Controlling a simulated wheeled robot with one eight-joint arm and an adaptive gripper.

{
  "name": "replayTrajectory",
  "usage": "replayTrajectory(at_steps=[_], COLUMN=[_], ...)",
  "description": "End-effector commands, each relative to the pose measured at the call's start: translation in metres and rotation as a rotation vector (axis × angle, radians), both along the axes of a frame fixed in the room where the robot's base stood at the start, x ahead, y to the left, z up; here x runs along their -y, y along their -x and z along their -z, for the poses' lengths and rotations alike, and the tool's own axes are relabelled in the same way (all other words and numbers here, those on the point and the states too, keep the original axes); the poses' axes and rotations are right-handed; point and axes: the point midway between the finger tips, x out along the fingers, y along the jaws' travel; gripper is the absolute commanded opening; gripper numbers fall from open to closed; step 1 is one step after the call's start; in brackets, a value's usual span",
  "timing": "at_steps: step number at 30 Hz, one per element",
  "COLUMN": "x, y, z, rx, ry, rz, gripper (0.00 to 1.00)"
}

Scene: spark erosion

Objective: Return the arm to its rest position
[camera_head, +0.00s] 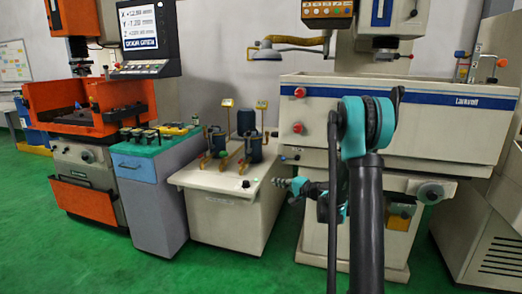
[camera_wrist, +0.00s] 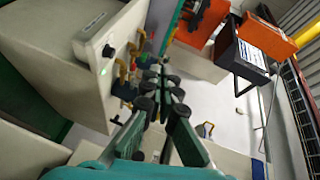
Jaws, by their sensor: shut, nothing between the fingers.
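My arm shows in the head view as a dark upright link with a teal upper joint, in front of the white machine (camera_head: 400,110). It is folded, with its wrist hanging low beside the link. My gripper (camera_head: 279,182) points left at about the height of the top of the white cabinet (camera_head: 228,180), near its right side; the gap between them cannot be told. In the wrist view the gripper's teal fingers with black joints (camera_wrist: 163,68) are together and hold nothing.
A grey-blue cart (camera_head: 150,168) with a green top stands left of the white cabinet. An orange machine (camera_head: 90,110) with a control screen (camera_head: 143,25) is at the far left. Green floor (camera_head: 130,265) is clear at the front left.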

Motion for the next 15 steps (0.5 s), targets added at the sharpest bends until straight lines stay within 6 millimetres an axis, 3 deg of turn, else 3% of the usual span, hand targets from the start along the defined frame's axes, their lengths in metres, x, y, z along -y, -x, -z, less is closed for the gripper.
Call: replayTrajectory(at_steps=[7,15], x=[-0.012,0.002], y=[0.087,0.191], z=[0.002,0.024], rx=[-0.058,-0.134], ry=[0.294,0.616], rz=[-0.077,-0.149], gripper=[0.0,0.0])
